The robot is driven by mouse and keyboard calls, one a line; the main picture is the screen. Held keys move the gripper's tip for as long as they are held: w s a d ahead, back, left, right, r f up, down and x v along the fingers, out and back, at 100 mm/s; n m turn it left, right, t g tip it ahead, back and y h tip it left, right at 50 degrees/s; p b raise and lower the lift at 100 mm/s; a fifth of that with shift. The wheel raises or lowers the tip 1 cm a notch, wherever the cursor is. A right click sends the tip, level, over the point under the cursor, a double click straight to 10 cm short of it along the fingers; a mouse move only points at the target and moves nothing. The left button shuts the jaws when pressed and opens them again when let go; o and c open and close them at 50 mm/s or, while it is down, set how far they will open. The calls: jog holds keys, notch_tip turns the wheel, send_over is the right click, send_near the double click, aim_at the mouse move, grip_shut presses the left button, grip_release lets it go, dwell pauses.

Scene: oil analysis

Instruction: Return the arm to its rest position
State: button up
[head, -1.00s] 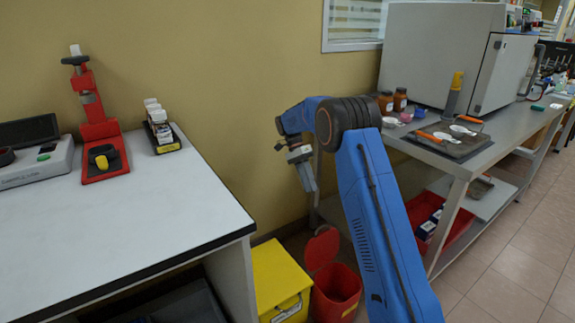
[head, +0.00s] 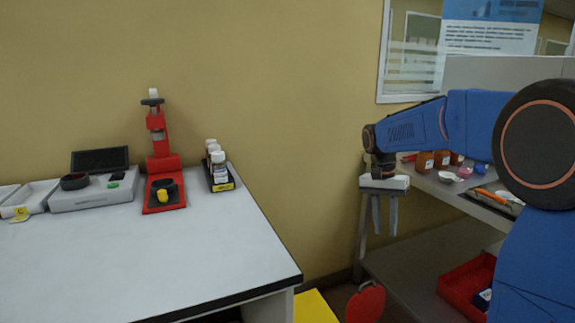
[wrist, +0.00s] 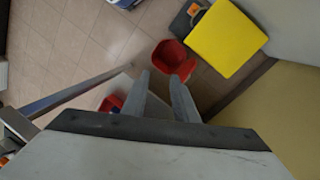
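My arm is the blue one at the right of the head view. My gripper (head: 384,215) hangs from its end, pointing down in the gap between the white table and the metal bench. Its two grey fingers stand apart with nothing between them. In the wrist view the gripper (wrist: 162,82) shows the same two fingers apart, above the floor and a red bin (wrist: 172,60).
The white table (head: 215,255) at left bears a red press (head: 162,185), a grey instrument (head: 95,195) and a rack of bottles (head: 218,170). The metal bench (head: 440,190) at right holds jars. A yellow bin (wrist: 225,38) stands on the floor.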

jog(key=s+r+n+t, duration=0.3)
jog(key=s+n, duration=0.1)
jog(key=s, duration=1.3)
jog(key=s+f+n+t, duration=0.2)
jog(key=s+f, duration=0.1)
jog(key=s, duration=0.4)
jog(key=s+f+n+t+y, duration=0.1)
jog(key=s+f, duration=0.2)
jog(key=s, duration=0.5)
jog(key=shift+s+d+f+n+t, duration=0.15)
jog(key=shift+s+d+n+t, duration=0.1)
jog(key=shift+n+t, duration=0.15)
